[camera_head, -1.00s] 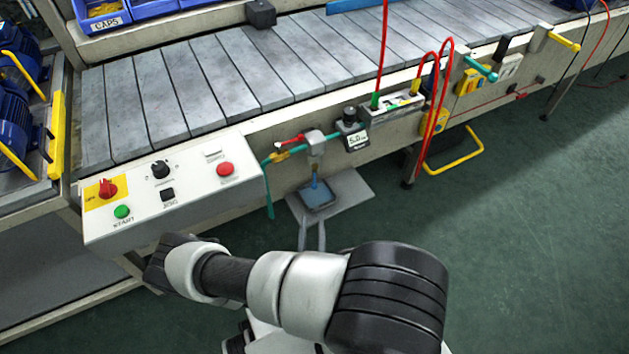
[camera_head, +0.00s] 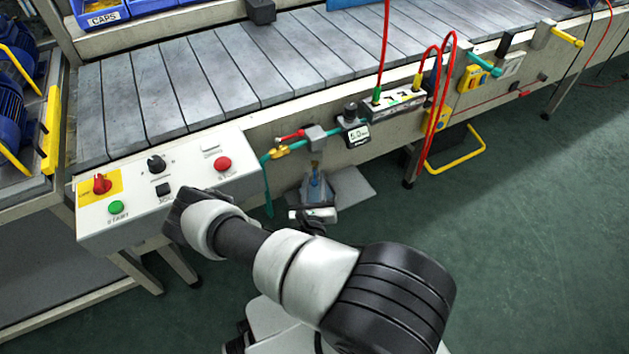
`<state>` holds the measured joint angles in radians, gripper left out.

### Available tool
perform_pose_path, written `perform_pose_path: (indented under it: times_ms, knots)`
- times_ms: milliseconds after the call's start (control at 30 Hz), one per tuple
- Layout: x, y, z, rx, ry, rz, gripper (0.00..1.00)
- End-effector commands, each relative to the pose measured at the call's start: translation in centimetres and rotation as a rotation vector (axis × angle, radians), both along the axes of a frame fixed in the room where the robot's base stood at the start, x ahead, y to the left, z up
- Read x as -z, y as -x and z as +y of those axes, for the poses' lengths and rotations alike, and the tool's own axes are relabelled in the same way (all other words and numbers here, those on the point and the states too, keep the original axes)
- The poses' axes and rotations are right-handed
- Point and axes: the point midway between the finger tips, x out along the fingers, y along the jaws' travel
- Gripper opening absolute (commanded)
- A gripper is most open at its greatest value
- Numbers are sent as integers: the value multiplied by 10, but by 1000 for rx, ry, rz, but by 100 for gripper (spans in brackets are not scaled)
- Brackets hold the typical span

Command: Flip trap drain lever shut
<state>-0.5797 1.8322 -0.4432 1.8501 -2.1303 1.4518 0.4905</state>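A red lever (camera_head: 290,135) sticks out to the left of a grey trap body (camera_head: 314,138) on the teal pipe under the conveyor edge. No label on it is readable. A small brass outlet (camera_head: 315,163) sits under the trap, with a blue strip (camera_head: 315,182) below it; I cannot tell if that is water or a lever. My gripper (camera_head: 317,190) is low under the trap, pointing away from me, its fingers apart on either side of the blue strip. Nothing is visibly held. My arm hides the wrist. Contact cannot be told.
A control box (camera_head: 165,190) with knobs and buttons is left of the trap, close to my arm. A gauge (camera_head: 356,132) is right of the trap. A grey floor plate (camera_head: 352,188) lies below.

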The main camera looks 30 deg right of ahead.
Motion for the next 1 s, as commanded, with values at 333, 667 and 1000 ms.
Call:
perform_pose_path:
  times_ms: [333,667,1000]
  knots:
    - [0,0,0,0,0,0,0]
    - [1,-7,9,185,-5,-7,0]
    - [0,-8,11,289,0,-1,0]
